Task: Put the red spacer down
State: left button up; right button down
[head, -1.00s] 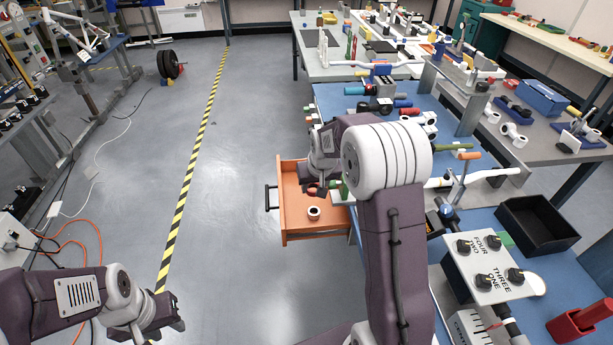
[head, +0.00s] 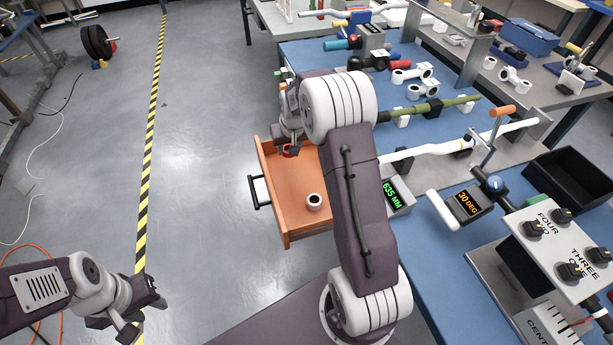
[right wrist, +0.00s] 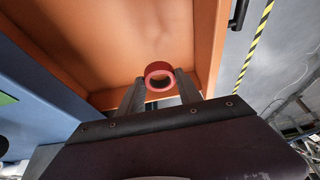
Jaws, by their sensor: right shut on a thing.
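The red spacer (right wrist: 159,75) is a short ring held between the fingertips of my right gripper (right wrist: 160,88) in the right wrist view. In the head view the red spacer (head: 291,151) shows small and partly hidden below my right gripper (head: 290,146), at the far end of the open orange drawer (head: 287,226). I cannot tell whether the spacer touches the drawer floor. My left gripper (head: 143,314) is open and empty over the floor at the lower left.
The drawer's black handle (head: 259,192) faces left. The blue bench (head: 440,235) to the right holds displays, a control box (head: 560,250) and a black bin (head: 570,180).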

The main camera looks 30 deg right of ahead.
send_over(290, 168)
jog(key=s, duration=0.1)
notch_tip(290, 168, down, 4)
jog(key=shift+s+a+f+b, duration=0.1)
jog(key=shift+a+b, duration=0.05)
jog(key=shift+b, duration=0.15)
notch_tip(290, 168, down, 4)
jog(key=shift+r+b, duration=0.2)
jog(key=shift+b, duration=0.35)
jog(key=shift+f, duration=0.1)
jog(key=c, duration=0.8)
grip_release()
